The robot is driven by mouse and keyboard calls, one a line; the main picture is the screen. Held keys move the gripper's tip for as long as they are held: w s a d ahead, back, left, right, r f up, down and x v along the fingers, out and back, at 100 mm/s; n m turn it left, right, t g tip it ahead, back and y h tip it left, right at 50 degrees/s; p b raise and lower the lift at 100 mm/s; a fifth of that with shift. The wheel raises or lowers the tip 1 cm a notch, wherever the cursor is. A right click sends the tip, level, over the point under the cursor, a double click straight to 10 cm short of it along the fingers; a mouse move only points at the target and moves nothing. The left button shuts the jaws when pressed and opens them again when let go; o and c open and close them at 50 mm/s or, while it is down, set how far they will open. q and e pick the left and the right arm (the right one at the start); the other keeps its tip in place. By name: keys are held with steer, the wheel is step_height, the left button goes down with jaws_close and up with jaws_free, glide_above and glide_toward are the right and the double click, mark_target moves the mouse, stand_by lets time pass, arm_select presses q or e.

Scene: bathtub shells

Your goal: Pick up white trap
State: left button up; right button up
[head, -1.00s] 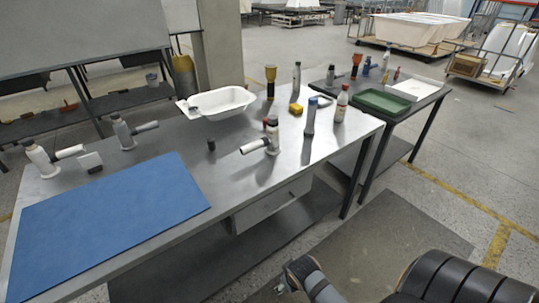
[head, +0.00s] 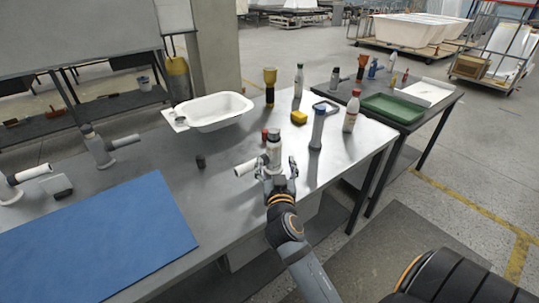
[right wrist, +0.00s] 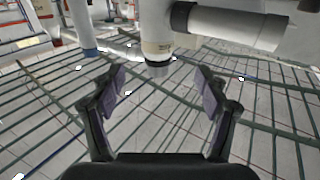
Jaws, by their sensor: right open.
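The white trap (head: 274,150) stands upright near the front edge of the metal table, its side pipe (head: 247,167) pointing left. In the right wrist view the trap body (right wrist: 157,35) is straight ahead, with the pipe (right wrist: 235,25) to the right. My right gripper (head: 277,180) is open just in front of the trap in the head view. In the right wrist view its two fingers (right wrist: 160,90) are spread, with nothing held between them. The trap's lower end is partly hidden by the gripper in the head view. My left gripper is not in view.
A red-capped object (head: 265,135) stands close behind the trap. A blue-topped grey cylinder (head: 317,128) and a white bottle (head: 351,112) stand to the right. A white basin (head: 218,111) is behind, a blue mat (head: 100,235) to the left. Other traps (head: 98,148) stand farther left.

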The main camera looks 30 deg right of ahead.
mark_target(275, 147)
steer(key=x, duration=0.3)
steer(key=shift+w+d+r, duration=0.1)
steer(key=shift+r, duration=0.05)
steer(key=shift+w+d+f+p, duration=0.25)
steer(key=shift+w+d+p, duration=0.1)
steer(key=shift+w, duration=0.25)
steer(key=shift+w+d+r+p, duration=0.3)
steer(key=shift+w+r, duration=0.15)
steer(key=shift+w, duration=0.05)
steer(key=x, duration=0.4)
steer(key=shift+d+f+p, duration=0.1)
steer(key=shift+f+p, duration=0.1)
steer(key=shift+p, duration=0.15)
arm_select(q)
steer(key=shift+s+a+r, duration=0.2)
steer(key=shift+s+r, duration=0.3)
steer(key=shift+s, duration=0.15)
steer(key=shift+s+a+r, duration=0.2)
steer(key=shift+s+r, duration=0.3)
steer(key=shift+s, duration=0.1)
arm_select(e)
jaws_close()
